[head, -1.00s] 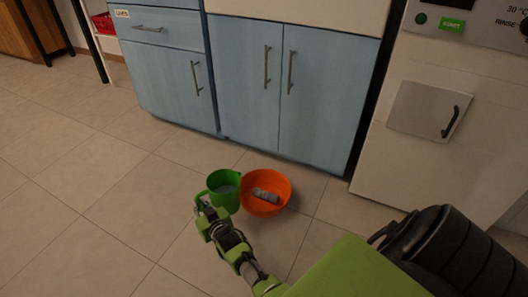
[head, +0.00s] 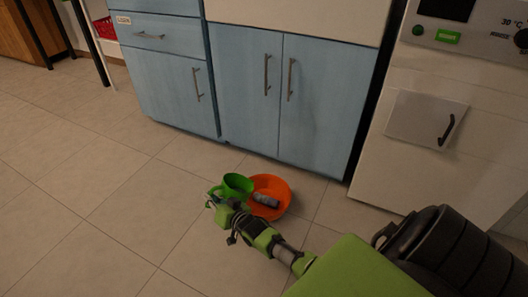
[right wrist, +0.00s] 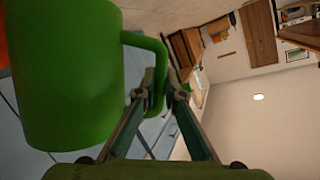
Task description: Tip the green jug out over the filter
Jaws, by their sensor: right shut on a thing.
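The green jug (head: 237,185) is tilted toward the orange bowl, off the floor, at the bowl's left rim in the head view. A grey cylindrical piece, likely the filter (head: 266,201), lies in the orange bowl (head: 281,188). My right gripper (head: 215,200) is shut on the jug's handle. In the right wrist view the jug (right wrist: 68,75) fills the left side, and the fingertips (right wrist: 160,92) close around its handle. The jug's inside is too small to read in the head view. My left gripper is not in view.
Blue cabinets (head: 245,90) stand behind the bowl. A white machine (head: 400,165) with a control panel is at the right. The tiled floor (head: 90,200) to the left is clear. A red basket (head: 104,27) sits on a shelf at the far left.

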